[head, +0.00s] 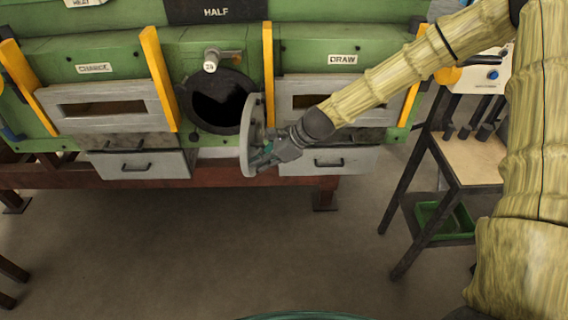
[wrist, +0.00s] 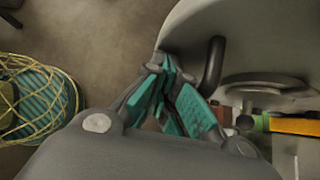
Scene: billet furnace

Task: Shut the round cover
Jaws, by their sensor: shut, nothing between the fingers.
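The round cover (head: 249,136) is a grey disc that stands swung open, nearly edge-on in the head view. It stands at the right side of the dark round opening (head: 214,103) in the green furnace front. In the wrist view the cover (wrist: 258,32) fills the upper right, with a dark curved handle (wrist: 214,66) on it. My gripper (head: 262,160) is shut and empty at the right face of the cover, near its lower part. In the wrist view its teal fingertips (wrist: 168,68) are close to the handle and the cover's edge; I cannot tell whether they touch.
Left of the opening is the CHARGE door (head: 102,121); right of it is the DRAW door (head: 300,86). Grey drawers (head: 140,165) sit below. A stand with a wooden top (head: 470,160) and a green tray (head: 446,222) is at the right. The floor in front is clear.

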